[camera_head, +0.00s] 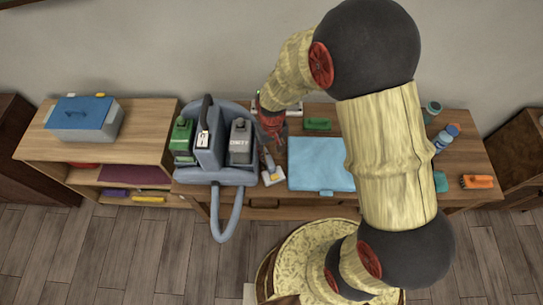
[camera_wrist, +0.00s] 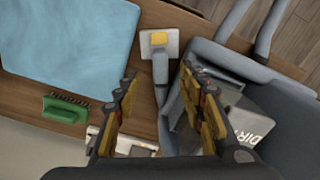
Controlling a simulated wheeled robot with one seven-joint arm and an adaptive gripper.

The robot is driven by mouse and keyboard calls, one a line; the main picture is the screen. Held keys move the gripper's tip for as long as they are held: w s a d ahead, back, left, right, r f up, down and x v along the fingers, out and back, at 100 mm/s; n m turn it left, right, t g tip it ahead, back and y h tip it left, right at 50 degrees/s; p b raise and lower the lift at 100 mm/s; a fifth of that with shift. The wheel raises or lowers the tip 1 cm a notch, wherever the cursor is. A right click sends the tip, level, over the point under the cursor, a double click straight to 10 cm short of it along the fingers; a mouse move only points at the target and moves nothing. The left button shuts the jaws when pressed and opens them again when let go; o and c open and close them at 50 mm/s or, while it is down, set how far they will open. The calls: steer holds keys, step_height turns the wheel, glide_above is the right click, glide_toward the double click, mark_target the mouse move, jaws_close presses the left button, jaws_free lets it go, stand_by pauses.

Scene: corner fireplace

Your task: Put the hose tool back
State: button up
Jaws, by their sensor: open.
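The hose tool (camera_head: 270,174) is a grey wand with a pale, flat head and a yellow patch. It lies just right of the blue-grey cleaning machine (camera_head: 215,174). In the wrist view the hose tool (camera_wrist: 160,62) has its head toward the top, and its grey stem runs down between my fingers. My gripper (camera_head: 272,128) is above the table's back part, beside the machine. In the wrist view my gripper (camera_wrist: 160,82) is open, with a finger on each side of the stem. I cannot tell whether they touch it. The lower stem is partly hidden.
The machine's hose (camera_head: 226,215) loops over the table's front edge. A light-blue cloth (camera_head: 318,165) lies right of the tool, with a green brush (camera_head: 317,124) behind it. An orange brush (camera_head: 477,182) and bottles are at right. A low shelf with a blue-lidded box (camera_head: 80,118) stands left.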

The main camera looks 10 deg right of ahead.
steer(key=s+d+r+t, duration=0.1)
steer(key=s+d+r, duration=0.1)
steer(key=r, duration=0.7)
steer(key=s+d+r+m+t, duration=0.1)
steer(key=s+r+t, duration=0.15)
steer(key=r, duration=0.65)
steer(key=s+d+r, duration=0.2)
steer(key=s+r, duration=0.1)
steer(key=r, duration=0.6)
steer(key=s+d+r+t, duration=0.1)
steer(key=s+r+t, duration=0.1)
steer(key=s+r, duration=0.4)
steer(key=shift+s+d, duration=0.3)
steer(key=shift+s, duration=0.9)
steer(key=shift+f, duration=0.1)
step_height(320, 180, down, 5)
steer(key=b, duration=0.5)
steer(key=shift+f, duration=0.15)
